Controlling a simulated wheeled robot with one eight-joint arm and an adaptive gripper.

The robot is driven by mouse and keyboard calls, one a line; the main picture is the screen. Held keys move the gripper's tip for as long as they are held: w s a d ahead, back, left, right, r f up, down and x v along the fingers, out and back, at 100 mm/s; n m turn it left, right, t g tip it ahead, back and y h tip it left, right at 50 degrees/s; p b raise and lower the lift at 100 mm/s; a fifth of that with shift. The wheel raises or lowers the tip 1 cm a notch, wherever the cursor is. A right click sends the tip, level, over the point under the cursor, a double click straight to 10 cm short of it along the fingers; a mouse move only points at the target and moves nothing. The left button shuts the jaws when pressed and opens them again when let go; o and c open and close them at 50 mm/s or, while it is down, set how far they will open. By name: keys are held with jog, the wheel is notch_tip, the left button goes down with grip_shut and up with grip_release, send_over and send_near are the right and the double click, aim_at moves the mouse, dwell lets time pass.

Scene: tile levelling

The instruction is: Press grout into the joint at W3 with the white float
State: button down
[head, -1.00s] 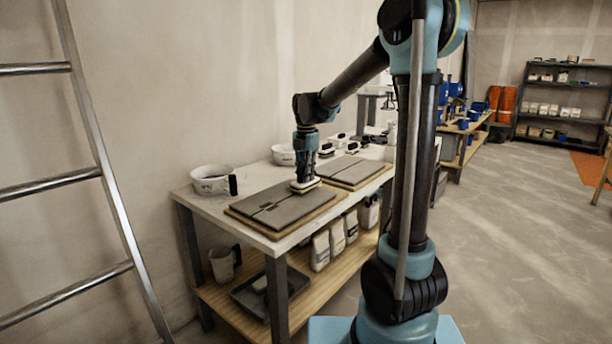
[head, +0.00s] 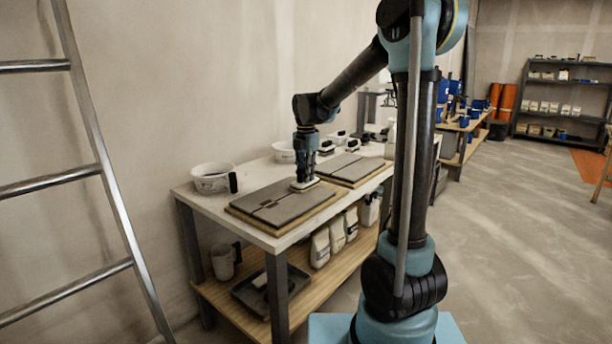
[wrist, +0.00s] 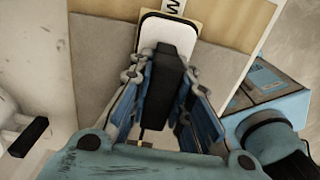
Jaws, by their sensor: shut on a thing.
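My gripper (head: 305,160) is shut on the dark handle (wrist: 170,75) of the white float (head: 305,184). In the wrist view the float's pale plate (wrist: 165,28) lies under the jaws, over grey tile. In the head view the float is low over the right part of the near grey tile panel (head: 285,208), by its far edge, and seems to rest on it. A joint line runs across this panel. In the wrist view a label (wrist: 173,5) is cut off at the top; only a "W" shows. The joint under the float is hidden.
A second tile panel (head: 350,169) lies farther along the bench (head: 190,197). A white bucket (head: 212,178) stands left of the near panel, and another bucket (head: 284,152) stands by the wall. A ladder (head: 100,175) leans at left.

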aim_at(298, 184)
jog(key=shift+s, duration=0.1)
jog(key=shift+s+a, duration=1.35)
jog(key=shift+s, duration=0.25)
jog(key=shift+s+a, duration=0.55)
jog(key=shift+s, duration=0.2)
jog(key=shift+s+a+r, duration=0.1)
jog(key=shift+s+a, duration=0.5)
jog(key=shift+s, duration=0.2)
jog(key=shift+s+a, duration=0.65)
jog(key=shift+s, duration=0.1)
